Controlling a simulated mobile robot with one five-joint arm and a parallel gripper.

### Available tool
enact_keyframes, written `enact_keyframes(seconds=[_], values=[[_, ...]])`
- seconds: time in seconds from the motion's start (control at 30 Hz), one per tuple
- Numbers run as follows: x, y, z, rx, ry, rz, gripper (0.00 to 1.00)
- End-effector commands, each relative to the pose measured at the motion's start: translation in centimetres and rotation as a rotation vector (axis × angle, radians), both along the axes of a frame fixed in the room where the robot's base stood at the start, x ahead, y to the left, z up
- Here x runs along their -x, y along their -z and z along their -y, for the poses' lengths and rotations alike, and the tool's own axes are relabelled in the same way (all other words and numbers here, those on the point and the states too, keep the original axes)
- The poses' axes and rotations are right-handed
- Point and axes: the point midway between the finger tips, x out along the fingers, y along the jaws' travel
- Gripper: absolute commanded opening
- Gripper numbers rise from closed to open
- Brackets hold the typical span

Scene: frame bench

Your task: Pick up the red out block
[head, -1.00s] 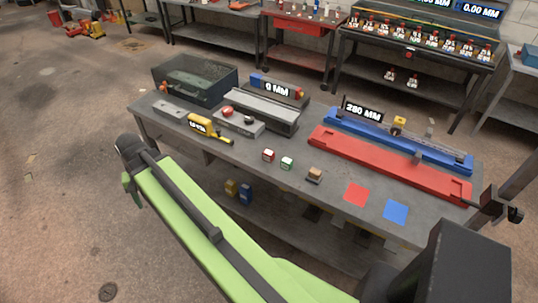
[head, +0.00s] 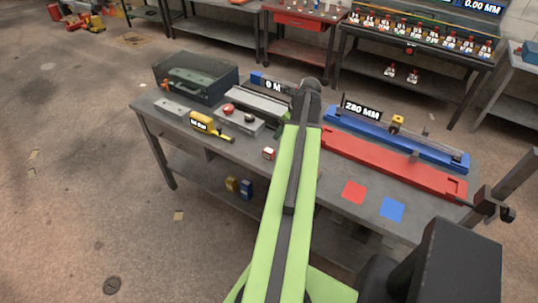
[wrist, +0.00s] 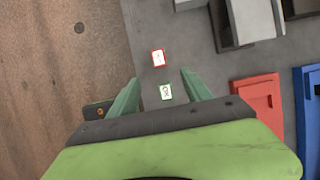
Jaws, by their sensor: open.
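The red out block (head: 268,153) is a small red block with a white top label, on the grey bench left of my arm. In the wrist view the red block (wrist: 158,57) lies beyond the fingertips, ahead of a similar green block (wrist: 166,92) that shows between the fingers. My gripper (wrist: 160,79) is open and empty above the bench, its green fingers spread to either side. In the head view my arm hides the gripper and the green block. The label text is too small to read surely.
A red channel (head: 390,165) and a blue channel (head: 400,140) lie right of my arm. A grey gauge box (head: 240,121), a yellow tool (head: 208,124) and a dark toolbox (head: 197,77) stand to the left. Red and blue squares (head: 354,192) mark the front right.

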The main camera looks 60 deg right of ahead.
Motion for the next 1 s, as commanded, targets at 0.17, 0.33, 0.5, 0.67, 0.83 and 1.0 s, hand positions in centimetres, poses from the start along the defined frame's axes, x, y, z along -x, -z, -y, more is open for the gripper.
enact_keyframes(seconds=[0.17, 0.33, 0.5, 0.67, 0.83, 1.0], values=[[-1.2, 4.0, 0.0, 0.0, -0.002, 0.0, 0.57], [-2.7, 7.6, 0.0, 0.001, -0.004, -0.001, 0.57], [-4.0, 10.6, 0.0, 0.0, -0.002, -0.001, 0.57], [-4.4, 10.8, 0.0, 0.001, -0.002, -0.001, 0.57], [-4.6, 11.7, 0.0, 0.001, -0.002, -0.001, 0.57], [-5.4, 14.6, -0.3, 0.001, -0.002, -0.001, 0.57]])
